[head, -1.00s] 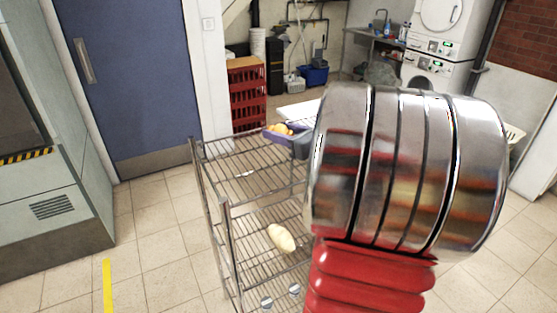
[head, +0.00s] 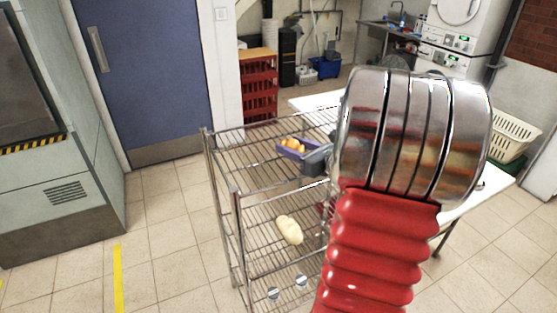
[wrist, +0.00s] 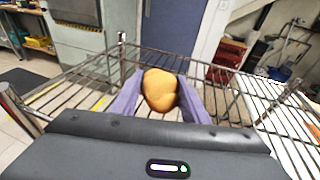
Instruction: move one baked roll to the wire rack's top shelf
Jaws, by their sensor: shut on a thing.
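My gripper (head: 291,147) has purple fingers and is shut on a golden-brown baked roll (head: 294,143). In the wrist view the roll (wrist: 160,90) sits between both fingers (wrist: 160,78). The wire rack's top shelf (head: 240,155) is bare metal grid. The held roll shows over its right part in the head view; whether it touches the grid, I cannot tell. My arm hides the rack's right side in the head view.
Two small round silvery things (head: 287,287) show low in the rack. A white table (head: 315,101) stands behind and right of it, with a cream basket (head: 514,136) beyond. Red crates (head: 258,88) stand by the blue door (head: 145,80). Tiled floor lies clear at left.

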